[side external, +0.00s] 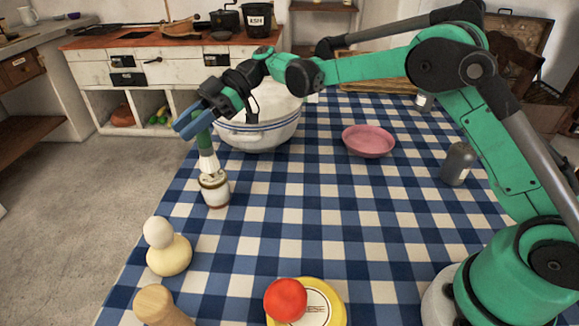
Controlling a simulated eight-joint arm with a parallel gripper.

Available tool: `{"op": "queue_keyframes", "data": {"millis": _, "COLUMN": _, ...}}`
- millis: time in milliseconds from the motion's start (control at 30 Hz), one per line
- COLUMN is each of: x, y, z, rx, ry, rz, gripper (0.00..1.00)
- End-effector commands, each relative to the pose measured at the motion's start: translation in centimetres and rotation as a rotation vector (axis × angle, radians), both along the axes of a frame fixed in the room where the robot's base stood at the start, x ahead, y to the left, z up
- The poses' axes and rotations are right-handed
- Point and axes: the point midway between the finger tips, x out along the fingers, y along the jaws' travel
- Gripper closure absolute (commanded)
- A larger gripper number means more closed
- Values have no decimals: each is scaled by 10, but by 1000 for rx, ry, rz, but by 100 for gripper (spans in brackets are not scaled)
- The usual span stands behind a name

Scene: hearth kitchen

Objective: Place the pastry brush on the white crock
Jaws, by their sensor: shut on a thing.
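My gripper (190,122), with blue fingers, is at the left far part of the table. It is shut on the pastry brush, which has a green handle (204,141) and pale bristles (208,162) that point down. The brush is nearly upright. Directly below it stands a small white crock (216,196) with a tan and metal-looking top. The bristle ends are at the crock's top in the picture; I cannot tell whether they touch it or hang just above it.
A large white bowl with blue bands (258,133) stands close behind the brush. A pink dish (368,141) and a grey bottle (457,163) are to the right. A pale two-part figure (168,254), a wooden piece (160,306) and a red ball (286,299) on a yellow plate are nearer. The checked table's middle is clear.

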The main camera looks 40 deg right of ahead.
Motion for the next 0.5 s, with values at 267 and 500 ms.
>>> {"op": "queue_keyframes", "data": {"millis": 267, "x": 0, "y": 0, "z": -15, "rx": 0, "ry": 0, "rz": 0, "gripper": 100}}
{"op": "queue_keyframes", "data": {"millis": 500, "x": 0, "y": 0, "z": -18, "rx": 0, "ry": 0, "rz": 0, "gripper": 100}}
